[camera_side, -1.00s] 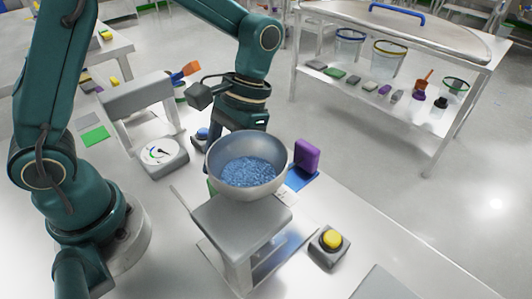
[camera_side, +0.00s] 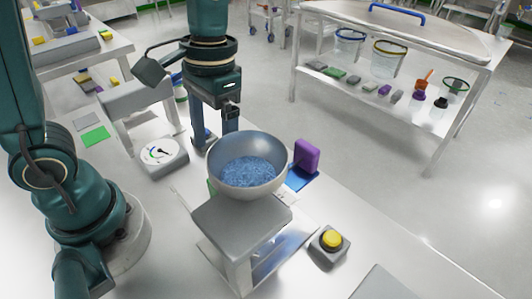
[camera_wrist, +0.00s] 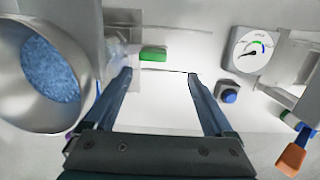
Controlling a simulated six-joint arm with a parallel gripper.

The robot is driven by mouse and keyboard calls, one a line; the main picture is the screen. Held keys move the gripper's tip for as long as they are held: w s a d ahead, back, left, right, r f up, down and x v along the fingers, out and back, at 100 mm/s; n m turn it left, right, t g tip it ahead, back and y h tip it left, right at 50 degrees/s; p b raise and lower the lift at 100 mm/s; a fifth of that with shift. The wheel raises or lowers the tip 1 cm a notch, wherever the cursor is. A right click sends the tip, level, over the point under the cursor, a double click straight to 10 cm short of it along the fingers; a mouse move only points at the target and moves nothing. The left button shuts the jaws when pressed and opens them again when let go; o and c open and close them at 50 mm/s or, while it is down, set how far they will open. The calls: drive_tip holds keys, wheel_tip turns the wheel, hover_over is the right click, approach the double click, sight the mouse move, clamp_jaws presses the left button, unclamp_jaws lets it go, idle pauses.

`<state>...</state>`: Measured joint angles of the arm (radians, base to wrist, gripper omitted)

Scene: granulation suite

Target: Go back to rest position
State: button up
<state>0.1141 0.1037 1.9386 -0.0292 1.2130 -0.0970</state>
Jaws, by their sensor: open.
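My gripper (camera_side: 215,140) hangs pointing down behind and left of a grey metal bowl. In the wrist view the two fingers of my gripper (camera_wrist: 160,75) are spread wide with nothing between them. The bowl (camera_side: 222,168) holds blue granules (camera_side: 248,172) and rests on a grey stand (camera_side: 240,222). The bowl (camera_wrist: 82,22) also shows at the left of the wrist view, beside the left finger and apart from it.
A dial gauge (camera_side: 162,157) lies left of my gripper. A yellow button (camera_side: 332,239) and a purple block (camera_side: 307,155) are right of the bowl. A blue button (camera_wrist: 229,96) is near my right finger. An orange-handled tool (camera_wrist: 291,157) is at lower right.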

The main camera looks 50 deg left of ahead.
drive_tip(key=s+a+r+t, duration=0.3)
drive_tip(key=s+t, duration=0.1)
drive_tip(key=t, duration=0.3)
drive_tip(key=shift+r, duration=0.35)
